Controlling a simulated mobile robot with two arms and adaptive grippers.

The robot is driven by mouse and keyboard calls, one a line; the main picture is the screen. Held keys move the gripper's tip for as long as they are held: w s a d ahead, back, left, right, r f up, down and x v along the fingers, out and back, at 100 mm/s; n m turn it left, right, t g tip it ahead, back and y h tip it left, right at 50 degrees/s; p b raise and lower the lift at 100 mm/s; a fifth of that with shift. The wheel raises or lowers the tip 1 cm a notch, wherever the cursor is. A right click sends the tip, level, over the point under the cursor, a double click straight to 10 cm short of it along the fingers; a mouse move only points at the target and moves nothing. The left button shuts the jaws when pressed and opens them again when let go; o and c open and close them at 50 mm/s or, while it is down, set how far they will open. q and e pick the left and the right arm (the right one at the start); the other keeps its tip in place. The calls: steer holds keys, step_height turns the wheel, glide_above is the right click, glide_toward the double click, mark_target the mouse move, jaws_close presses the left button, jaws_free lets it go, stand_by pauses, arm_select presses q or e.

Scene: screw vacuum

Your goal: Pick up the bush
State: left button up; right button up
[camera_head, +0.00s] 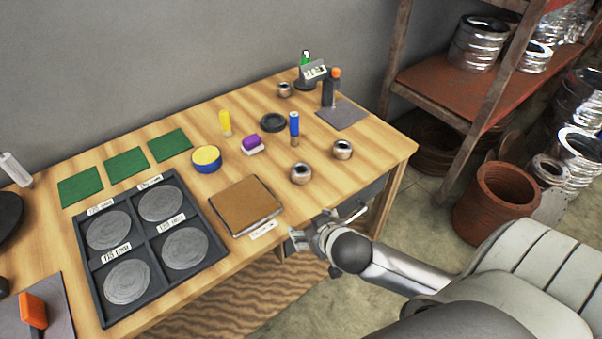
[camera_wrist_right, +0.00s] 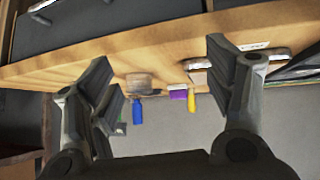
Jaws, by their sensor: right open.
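Three metal ring-shaped bushes stand on the wooden table. One bush (camera_head: 301,173) is near the front edge, a second bush (camera_head: 342,149) is to its right, and a third bush (camera_head: 284,89) is at the back. My right gripper (camera_head: 322,224) is open and empty just off the table's front edge, apart from the nearest bush. In the right wrist view the open fingers (camera_wrist_right: 165,85) frame the table edge, with a blurred brownish bush (camera_wrist_right: 139,83) between them, beyond the fingertips. My left gripper is not in view.
Near the bushes are a blue bottle (camera_head: 294,124), a purple-and-white block (camera_head: 251,144), a dark ring (camera_head: 273,122) and a brown pad (camera_head: 243,205). A black tray (camera_head: 141,242) with round discs lies left. A grey stand (camera_head: 342,114) is at the back right. A metal shelf stands right.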

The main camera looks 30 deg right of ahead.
mark_target(299, 167)
steer(key=w+d+r+t, duration=0.1)
steer(key=w+d, duration=0.1)
steer(key=w, duration=0.1)
steer(key=w+d+r+t, duration=0.1)
steer(key=w+d, duration=0.2)
steer(key=w+d+r+t, duration=0.1)
steer(key=w+d, duration=0.1)
steer(key=w, duration=0.1)
steer(key=shift+d+r+m, duration=0.2)
steer(key=shift+r+m, duration=0.2)
steer(key=x, duration=0.4)
steer(key=shift+w, duration=0.2)
steer(key=shift+p+x, duration=0.7)
steer(key=shift+x, duration=2.45)
steer(key=shift+s+d+f, duration=0.1)
steer(key=shift+d+f, duration=0.05)
steer(key=shift+d, duration=0.05)
steer(key=c, duration=1.3)
steer(key=shift+c, duration=0.8)
steer(key=shift+r, duration=0.25)
